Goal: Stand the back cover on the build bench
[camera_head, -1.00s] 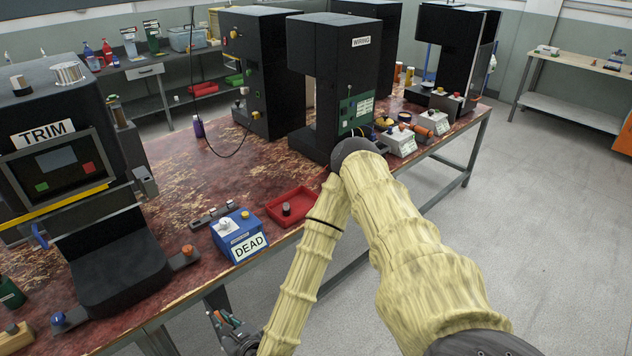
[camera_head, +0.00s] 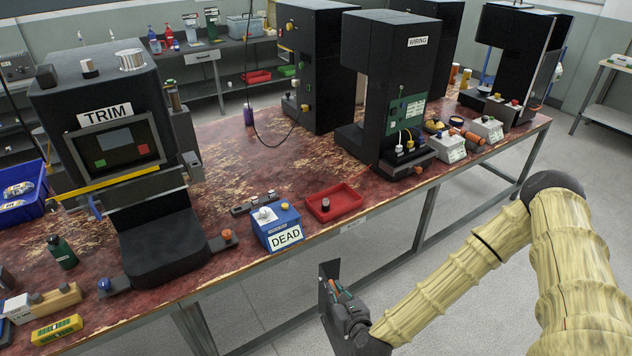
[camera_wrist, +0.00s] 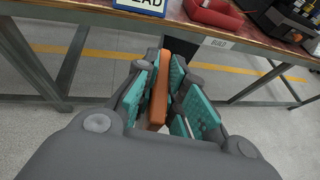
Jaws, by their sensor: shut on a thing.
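My gripper (camera_head: 340,296) is in front of the build bench (camera_head: 225,165), beyond and below its front edge. It is shut on the back cover (camera_head: 325,288), a thin dark panel seen nearly edge-on and roughly upright. In the wrist view, my gripper's teal pads (camera_wrist: 160,92) close around an orange-brown piece of the cover (camera_wrist: 159,94); a dark part shows beyond it. The cover is clear of the bench top. A small BUILD label (camera_wrist: 218,44) is on the bench's front edge. Much of the cover is hidden by the fingers.
On the bench stand the TRIM machine (camera_head: 110,130), a blue DEAD box (camera_head: 277,226), a red tray (camera_head: 334,203) and the black WIRING machine (camera_head: 400,90). Bare bench top shows behind the tray. A bench leg (camera_head: 425,220) stands right of my gripper. The floor in front is open.

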